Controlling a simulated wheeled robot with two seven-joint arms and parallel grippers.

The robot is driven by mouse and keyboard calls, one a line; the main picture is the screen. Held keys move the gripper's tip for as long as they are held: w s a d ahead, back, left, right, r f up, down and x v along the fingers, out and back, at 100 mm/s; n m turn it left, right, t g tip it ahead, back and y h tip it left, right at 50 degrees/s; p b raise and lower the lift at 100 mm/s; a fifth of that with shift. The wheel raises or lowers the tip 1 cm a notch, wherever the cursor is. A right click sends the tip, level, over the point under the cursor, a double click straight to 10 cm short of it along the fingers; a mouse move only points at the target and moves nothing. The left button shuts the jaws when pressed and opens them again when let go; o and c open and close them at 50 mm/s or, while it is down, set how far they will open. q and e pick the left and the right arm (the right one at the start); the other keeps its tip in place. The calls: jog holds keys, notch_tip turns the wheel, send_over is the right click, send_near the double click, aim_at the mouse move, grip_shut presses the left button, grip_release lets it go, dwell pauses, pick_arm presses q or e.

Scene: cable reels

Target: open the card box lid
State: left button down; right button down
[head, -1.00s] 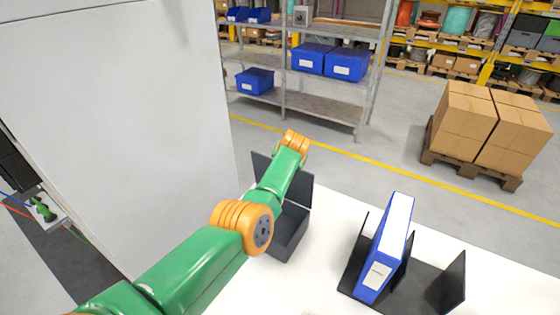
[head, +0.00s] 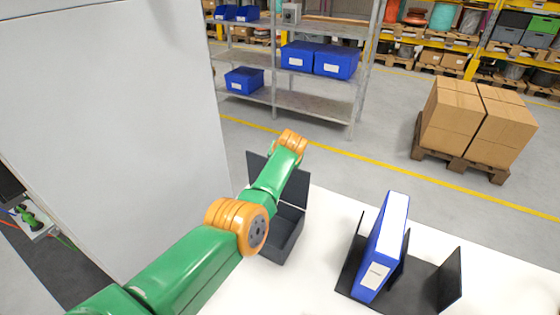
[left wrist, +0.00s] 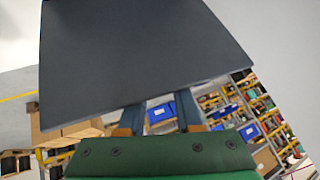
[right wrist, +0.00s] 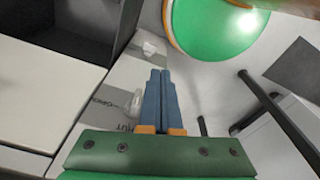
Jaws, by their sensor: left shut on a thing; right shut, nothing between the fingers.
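The dark grey card box (head: 284,243) stands on the white table, partly hidden behind my left arm. Its lid (head: 296,187) stands raised at the back of the box, with my forearm crossing in front of it. In the left wrist view the lid (left wrist: 140,55) fills the upper middle as a flat dark panel. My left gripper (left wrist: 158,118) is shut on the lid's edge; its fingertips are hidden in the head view. My right gripper (right wrist: 161,85) is shut and empty, with its two blue fingers together. It is outside the head view.
A blue binder (head: 384,250) stands in a black holder (head: 424,285) on the table, right of the box. A tall pale grey panel (head: 110,120) rises at left. Shelving (head: 300,100) and a pallet of cartons (head: 462,125) stand beyond the table. Table between box and binder is clear.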

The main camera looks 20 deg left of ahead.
pick_arm(q)
jog(key=shift+s+d+f, duration=0.1)
jog(key=shift+d+f, duration=0.05)
jog(key=shift+f, duration=0.2)
jog(key=c, duration=1)
grip_release()
jog(key=o, duration=0.4)
jog(key=shift+f, duration=0.1)
jog(key=shift+s+d+r+p, duration=0.1)
jog(key=shift+d+r+p, duration=0.1)
jog(key=shift+r+p, duration=0.4)
jog(key=shift+s+d+r+p, duration=0.1)
jog(key=shift+d+r+p, duration=0.05)
jog(key=shift+r+p, duration=0.4)
jog(key=v, duration=0.4)
jog(key=shift+d+f+b, duration=0.15)
jog(key=shift+d+b, duration=0.05)
jog(key=shift+b, duration=0.1)
pick_arm(e)
jog(key=shift+w+r, duration=0.2)
jog(key=shift+r, duration=0.6)
